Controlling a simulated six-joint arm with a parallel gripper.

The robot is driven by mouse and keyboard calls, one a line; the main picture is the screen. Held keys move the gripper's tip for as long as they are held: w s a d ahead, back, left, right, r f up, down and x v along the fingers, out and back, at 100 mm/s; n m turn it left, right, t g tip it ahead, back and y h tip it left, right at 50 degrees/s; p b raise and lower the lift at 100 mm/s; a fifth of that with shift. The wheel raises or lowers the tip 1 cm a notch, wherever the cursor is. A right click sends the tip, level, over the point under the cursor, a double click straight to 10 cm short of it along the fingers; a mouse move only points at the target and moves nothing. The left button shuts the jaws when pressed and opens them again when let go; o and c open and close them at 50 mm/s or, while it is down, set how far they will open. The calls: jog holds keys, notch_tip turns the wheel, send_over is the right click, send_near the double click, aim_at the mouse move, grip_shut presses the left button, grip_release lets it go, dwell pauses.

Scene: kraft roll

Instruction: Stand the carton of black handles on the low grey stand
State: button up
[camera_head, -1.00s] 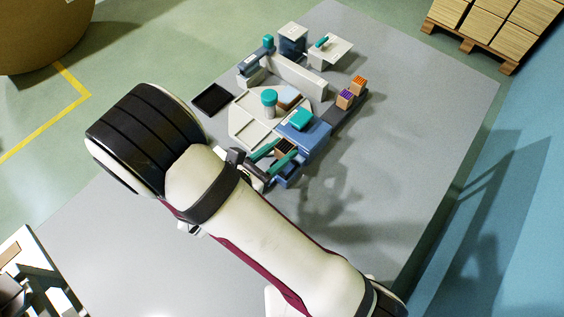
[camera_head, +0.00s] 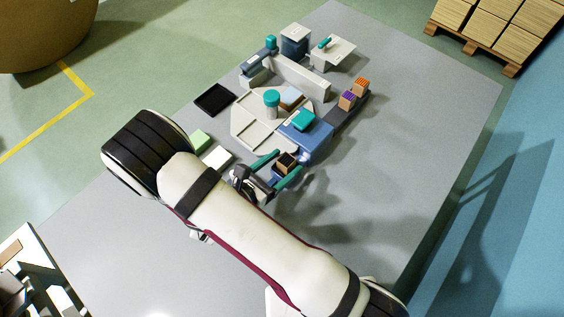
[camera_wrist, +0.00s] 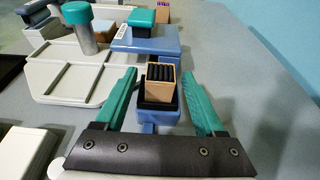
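The carton of black handles (camera_wrist: 160,83) is a small tan box with dark sticks on top. It sits upright in a black holder (camera_wrist: 146,104) on a blue block, and it also shows in the head view (camera_head: 286,164). My gripper (camera_head: 277,168) is open, its two green fingers on either side of the carton. In the wrist view my gripper (camera_wrist: 157,76) shows a clear gap between each finger and the carton. A low dark grey stand (camera_head: 346,117) at the right carries cartons with purple tops (camera_head: 347,101) and orange tops (camera_head: 361,85).
A blue machine (camera_head: 318,142) with a teal block (camera_head: 303,119) stands just beyond the carton. A pale tray (camera_head: 246,129) with a teal-lidded jar (camera_head: 272,102) lies to the left. A black tray (camera_head: 214,99) lies farther left. The grey table is clear at the right.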

jog(key=v, duration=1.6)
jog(key=s+d+r+m+g, duration=0.1)
jog(key=d+r+m+g, duration=0.6)
jog(key=d+m+g, duration=0.45)
jog(key=s+d+r+m+y, duration=0.1)
jog(key=s+m+y, duration=0.3)
jog(key=m, duration=0.6)
jog(key=s+d+r+m+y, duration=0.2)
jog(key=s+r+m+y, duration=0.2)
jog(key=m+y, duration=0.4)
jog(key=m, duration=0.3)
jog(key=shift+r+t, duration=0.25)
jog(key=shift+t, duration=0.1)
jog(key=shift+o, duration=0.5)
